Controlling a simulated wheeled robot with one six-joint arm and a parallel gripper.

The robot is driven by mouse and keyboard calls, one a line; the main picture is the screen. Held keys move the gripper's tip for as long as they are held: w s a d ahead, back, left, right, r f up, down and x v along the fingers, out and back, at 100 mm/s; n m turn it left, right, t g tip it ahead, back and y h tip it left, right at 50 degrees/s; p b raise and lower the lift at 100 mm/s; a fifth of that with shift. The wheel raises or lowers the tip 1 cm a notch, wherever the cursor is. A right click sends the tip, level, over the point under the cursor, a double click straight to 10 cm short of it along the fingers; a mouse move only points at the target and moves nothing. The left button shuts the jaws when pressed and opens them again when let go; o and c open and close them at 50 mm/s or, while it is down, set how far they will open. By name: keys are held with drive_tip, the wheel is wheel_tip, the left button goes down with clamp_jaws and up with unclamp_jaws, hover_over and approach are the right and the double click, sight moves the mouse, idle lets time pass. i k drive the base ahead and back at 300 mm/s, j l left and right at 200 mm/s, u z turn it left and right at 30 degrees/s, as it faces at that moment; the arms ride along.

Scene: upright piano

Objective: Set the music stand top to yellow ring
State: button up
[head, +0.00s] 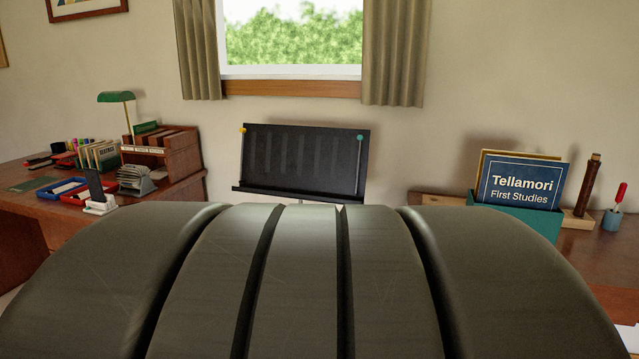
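The music stand top (303,160) is a black slotted panel with a ledge along its lower edge, standing below the window in the head view. A small yellow knob-like piece (242,130) shows at its upper left corner and a teal one (360,138) near its upper right. The panel's edges slope slightly down to the right. Only a short bit of a pale post shows under the ledge; the rest of the stand is hidden. I cannot make out a yellow ring on the post. My gripper is not in view.
A large dark ribbed shape fills the lower middle and hides the floor. A wooden desk (25,222) with a green lamp (115,97) and trays stands left. At right, a wooden surface (590,262) holds a teal box (545,225) with books and a small cup (612,220).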

sight(298, 162)
drive_tip(key=i+j, duration=0.1)
drive_tip(key=i, duration=0.5)
drive_tip(key=i+j, duration=0.15)
drive_tip(key=i, duration=0.45)
drive_tip(key=u, duration=0.05)
